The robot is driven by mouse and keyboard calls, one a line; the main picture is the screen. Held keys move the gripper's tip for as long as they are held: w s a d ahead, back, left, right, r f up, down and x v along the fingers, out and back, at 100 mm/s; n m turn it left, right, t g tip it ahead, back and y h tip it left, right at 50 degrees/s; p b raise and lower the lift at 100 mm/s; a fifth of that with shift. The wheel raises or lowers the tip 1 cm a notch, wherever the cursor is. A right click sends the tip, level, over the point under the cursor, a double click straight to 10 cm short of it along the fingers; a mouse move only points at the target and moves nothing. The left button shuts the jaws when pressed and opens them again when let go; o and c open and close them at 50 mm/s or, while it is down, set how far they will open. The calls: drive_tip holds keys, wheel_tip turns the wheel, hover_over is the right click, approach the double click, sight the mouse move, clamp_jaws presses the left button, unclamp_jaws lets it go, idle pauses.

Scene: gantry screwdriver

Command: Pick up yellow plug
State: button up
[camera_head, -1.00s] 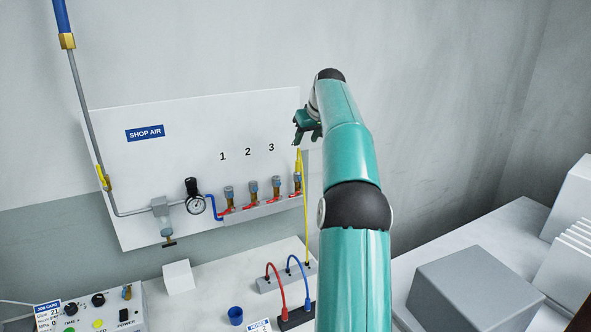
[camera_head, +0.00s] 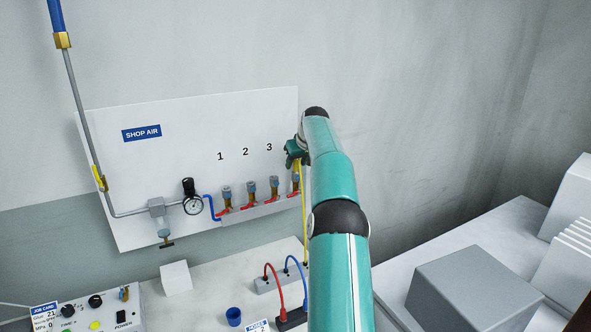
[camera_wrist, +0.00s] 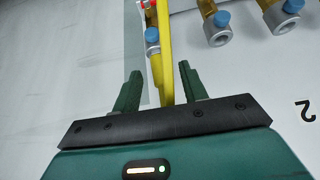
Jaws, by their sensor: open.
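The yellow plug (camera_wrist: 163,40) with its yellow line shows in the wrist view, running down from the top edge into the gap between my fingers. My gripper (camera_wrist: 156,78) is open, with one green finger on each side of the yellow piece; I cannot tell whether they touch it. In the head view my gripper (camera_head: 295,153) is at the panel's right edge, just above the rightmost air outlet. The yellow line (camera_head: 303,215) hangs from there to the bench. The plug's upper end is partly hidden by the gripper in the head view.
Several brass outlets with red levers (camera_head: 250,195) line the white panel (camera_head: 150,180), left of my gripper. A gauge (camera_head: 193,205) is farther left. Red (camera_head: 275,278) and blue cables stand on the bench below. A grey box (camera_head: 470,285) is at right; the wall right of my arm is clear.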

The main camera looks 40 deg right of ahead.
drive_tip(key=shift+w+d+f, duration=0.1)
drive_tip(key=shift+w+f, duration=0.1)
drive_tip(key=shift+f, duration=0.1)
drive_tip(key=shift+c, duration=0.2)
clamp_jaws()
drive_tip(key=shift+r, duration=0.15)
